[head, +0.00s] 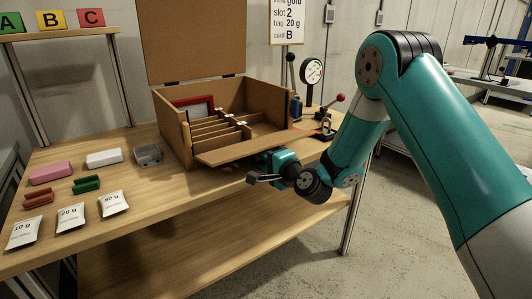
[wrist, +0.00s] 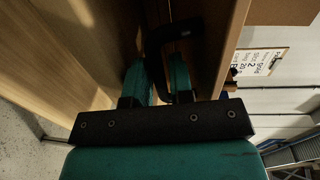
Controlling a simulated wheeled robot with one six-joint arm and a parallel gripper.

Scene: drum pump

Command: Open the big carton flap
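The brown carton (head: 176,128) stands on the wooden table. Its large back flap (head: 195,40) stands upright. Its front flap (head: 240,148) is folded outward over the table edge, nearly level. Inside are cardboard dividers (head: 222,128) and a red-framed piece (head: 194,106). My gripper (head: 252,179) is low in front of the carton, just below the front flap and at the table's edge. In the wrist view two teal fingers (wrist: 158,82) stand a little apart, with a dark curved shape (wrist: 172,32) at their tips. I cannot tell whether they hold anything.
Pink (head: 50,173) and white (head: 104,158) blocks, a grey tray (head: 148,154), red and green pieces, and labelled bags (head: 70,217) lie on the left. A gauge (head: 312,72) and a red-knobbed lever (head: 340,98) stand right of the carton. A lower shelf (head: 200,245) is beneath.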

